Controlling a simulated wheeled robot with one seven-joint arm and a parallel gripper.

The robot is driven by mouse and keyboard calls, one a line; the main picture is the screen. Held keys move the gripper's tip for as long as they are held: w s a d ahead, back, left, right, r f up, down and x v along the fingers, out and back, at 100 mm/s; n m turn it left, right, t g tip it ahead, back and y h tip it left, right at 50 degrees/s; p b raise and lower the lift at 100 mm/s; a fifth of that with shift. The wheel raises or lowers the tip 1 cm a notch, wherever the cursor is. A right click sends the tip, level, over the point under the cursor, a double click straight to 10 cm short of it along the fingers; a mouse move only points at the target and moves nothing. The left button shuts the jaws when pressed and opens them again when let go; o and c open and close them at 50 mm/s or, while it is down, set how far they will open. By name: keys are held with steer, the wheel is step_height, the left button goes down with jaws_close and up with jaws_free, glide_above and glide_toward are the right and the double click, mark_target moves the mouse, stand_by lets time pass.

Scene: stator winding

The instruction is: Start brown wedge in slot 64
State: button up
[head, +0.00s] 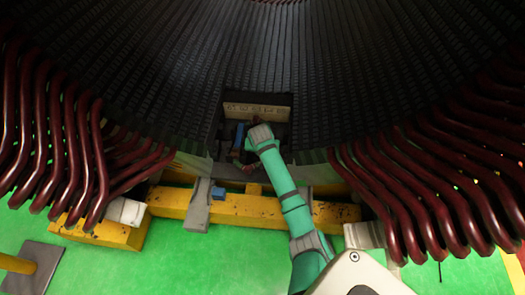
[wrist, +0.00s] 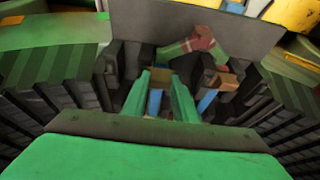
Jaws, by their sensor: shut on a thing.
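In the wrist view my gripper (wrist: 166,80) points into the dark stator slots, its two green fingers shut on a small brown piece (wrist: 158,74), which looks like the brown wedge. A blue strip shows between the fingers below it. A second brown-ended piece (wrist: 221,82) with a blue strip stands to the right, apart from the fingers. In the head view my arm (head: 283,180) reaches to the front edge of the stator (head: 240,60). My wrist hides the fingertips and the wedge there. I cannot read slot numbers or tell how far the wedge is in.
A tan panel (head: 257,111) stands just beyond my wrist. Dark red coil ends (head: 75,140) hang at left, and more coil ends (head: 430,190) at right, leaving a gap in the middle. A yellow beam (head: 240,210) runs below over the green floor (head: 180,265).

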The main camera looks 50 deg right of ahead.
steer(key=shift+f, duration=1.35)
steer(key=shift+w, duration=0.15)
steer(key=shift+f, duration=0.15)
steer(key=shift+a, duration=0.1)
steer(key=shift+w+d+f, duration=0.1)
steer(key=shift+w+d, duration=0.15)
steer(key=shift+d, duration=0.15)
stand_by(0.5)
